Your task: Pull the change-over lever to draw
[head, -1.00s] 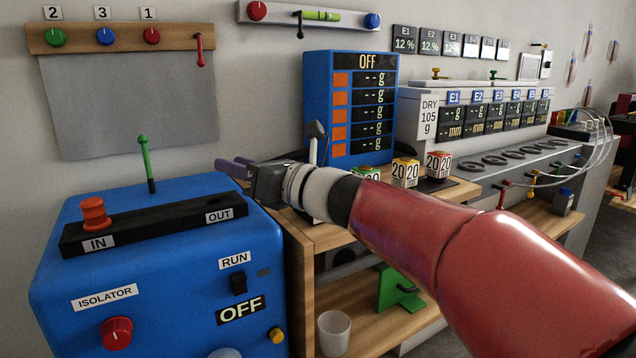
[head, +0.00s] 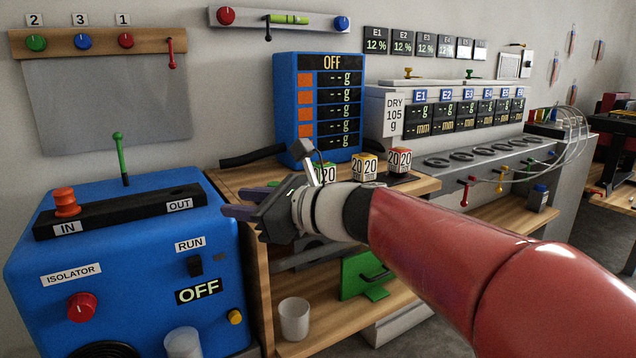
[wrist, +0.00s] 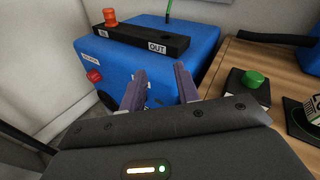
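No lever in view carries a readable "draw" label, so I cannot tell which is the change-over lever. A green-knobbed lever (head: 121,160) stands nearly upright behind the black IN/OUT bar (head: 120,212) on the blue machine (head: 130,270). A red lever (head: 170,54) hangs on the wooden wall rail. Red (head: 466,190), yellow (head: 500,180) and green levers sit on the grey bench front at right. My gripper (head: 228,203) is open and empty, right of the blue machine's top. In the wrist view its two fingers (wrist: 160,70) are apart, pointing toward the machine.
A wooden bench (head: 255,180) holds a blue display unit (head: 315,105), "20" blocks (head: 364,167) and a black bar (head: 252,156). A white cup (head: 294,318) and green object (head: 365,275) are on the lower shelf. A green knob (wrist: 252,78) sits near my gripper.

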